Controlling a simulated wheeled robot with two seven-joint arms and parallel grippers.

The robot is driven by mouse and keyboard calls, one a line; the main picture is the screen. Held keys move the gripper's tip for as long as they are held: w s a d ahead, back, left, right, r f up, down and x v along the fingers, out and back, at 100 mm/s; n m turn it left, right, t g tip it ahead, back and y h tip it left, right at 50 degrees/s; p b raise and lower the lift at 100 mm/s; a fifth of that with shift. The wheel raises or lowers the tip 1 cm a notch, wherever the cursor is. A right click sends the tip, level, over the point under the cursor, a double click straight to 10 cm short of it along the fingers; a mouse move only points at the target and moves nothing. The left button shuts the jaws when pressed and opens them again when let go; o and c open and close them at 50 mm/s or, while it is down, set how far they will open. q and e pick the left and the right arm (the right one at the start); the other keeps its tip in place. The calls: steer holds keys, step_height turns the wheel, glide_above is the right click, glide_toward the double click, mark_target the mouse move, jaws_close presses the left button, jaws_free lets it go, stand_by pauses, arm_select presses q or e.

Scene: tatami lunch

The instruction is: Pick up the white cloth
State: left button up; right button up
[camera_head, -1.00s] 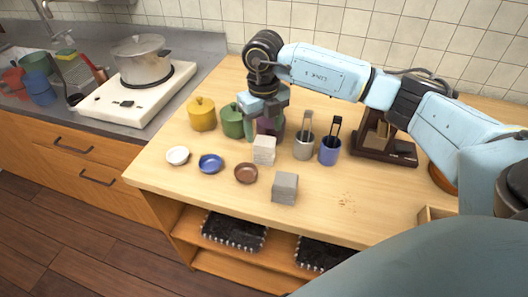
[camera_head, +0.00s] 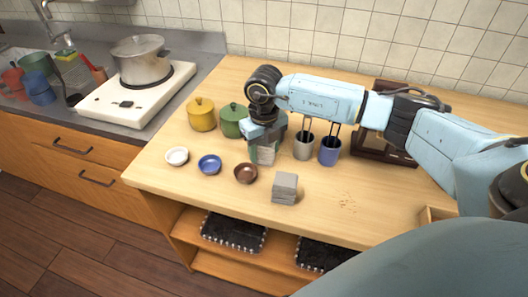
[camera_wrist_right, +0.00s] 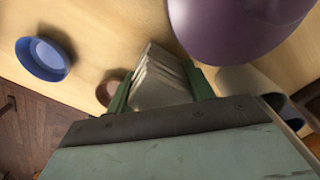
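The white cloth (camera_head: 266,156) is a small folded stack on the wooden counter, behind the brown dish. My right gripper (camera_head: 263,148) has come down over it from above and hides its upper part. In the right wrist view the layered white cloth (camera_wrist_right: 160,78) lies between the two green fingers of my right gripper (camera_wrist_right: 158,88). The fingers are apart, one on each side of the cloth, and do not look closed tight on it. My left gripper is not in view.
A grey folded stack (camera_head: 285,187) and a brown dish (camera_head: 246,173) stand in front. A green pot (camera_head: 233,121) is to the left. A grey cup (camera_head: 303,147) and a blue cup (camera_head: 329,151) are to the right. A purple pot (camera_wrist_right: 235,25) is close to the fingers.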

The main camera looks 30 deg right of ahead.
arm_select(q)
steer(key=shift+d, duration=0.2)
arm_select(e)
steer(key=c, duration=0.4)
step_height(320, 180, up, 9)
steer(key=shift+p, duration=0.35)
steer(key=shift+r, duration=0.55)
steer(key=o, duration=0.4)
steer(key=c, duration=0.3)
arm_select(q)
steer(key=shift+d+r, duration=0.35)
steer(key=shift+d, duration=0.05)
